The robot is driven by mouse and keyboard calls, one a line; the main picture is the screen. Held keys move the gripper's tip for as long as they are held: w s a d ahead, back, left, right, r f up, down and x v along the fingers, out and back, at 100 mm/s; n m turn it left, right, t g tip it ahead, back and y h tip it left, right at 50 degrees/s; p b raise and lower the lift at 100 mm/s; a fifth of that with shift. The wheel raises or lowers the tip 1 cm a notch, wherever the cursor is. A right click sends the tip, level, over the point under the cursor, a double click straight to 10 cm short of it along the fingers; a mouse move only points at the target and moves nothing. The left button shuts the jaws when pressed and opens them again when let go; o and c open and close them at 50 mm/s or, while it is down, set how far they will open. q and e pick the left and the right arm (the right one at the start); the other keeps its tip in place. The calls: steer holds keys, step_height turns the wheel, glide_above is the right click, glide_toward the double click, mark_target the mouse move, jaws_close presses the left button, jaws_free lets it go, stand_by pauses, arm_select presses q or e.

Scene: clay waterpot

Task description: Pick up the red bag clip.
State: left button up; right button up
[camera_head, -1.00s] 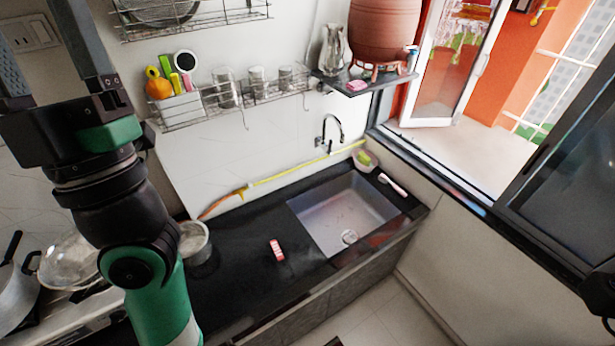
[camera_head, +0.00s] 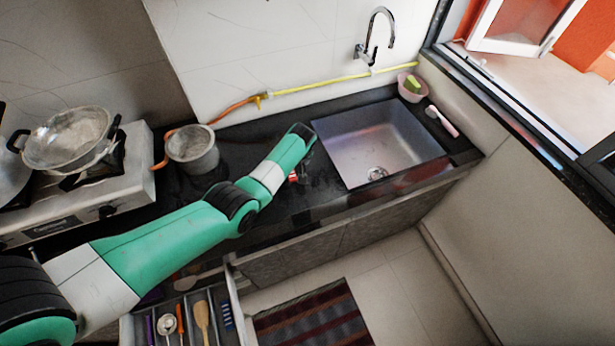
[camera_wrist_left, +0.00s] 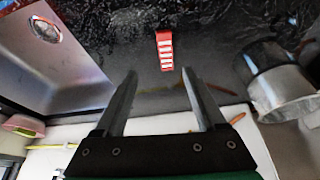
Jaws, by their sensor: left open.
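The red bag clip (camera_wrist_left: 164,49) has white stripes and lies on the black countertop. In the head view only a small red part of it (camera_head: 293,177) shows beside my left wrist. My left gripper (camera_wrist_left: 159,72) is open and empty. In the left wrist view its fingers point toward the clip, which lies just past the fingertips, about between them and slightly nearer the right finger. My arm hides most of the clip in the head view. My right gripper is not in view.
A steel sink (camera_head: 375,148) is right of the clip. A metal pot (camera_head: 192,150) stands on the counter to the left, beside a stove with a pan (camera_head: 68,141). An open drawer (camera_head: 231,300) with utensils is below the counter. A yellow and orange hose (camera_head: 320,83) runs along the wall.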

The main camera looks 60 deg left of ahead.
arm_select(q)
steer(key=f, duration=0.1)
steer(key=b, duration=0.6)
glide_above(292, 177)
steer(key=f, duration=0.5)
steer(key=shift+s+d+f, duration=0.15)
steer(key=shift+d+f, duration=0.15)
steer(key=shift+f, duration=0.1)
steer(key=shift+a+f+b, duration=0.15)
steer(key=shift+a+b, duration=0.05)
steer(key=shift+b, duration=0.15)
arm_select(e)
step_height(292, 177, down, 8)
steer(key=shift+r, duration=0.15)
arm_select(q)
steer(key=b+x, duration=0.2)
steer(key=b, duration=0.2)
steer(key=b+x, duration=0.3)
steer(key=b, duration=0.1)
steer(key=shift+w+f, duration=0.2)
steer(key=shift+w, duration=0.05)
steer(key=shift+r, duration=0.15)
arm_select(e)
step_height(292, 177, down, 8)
arm_select(q)
jaws_close()
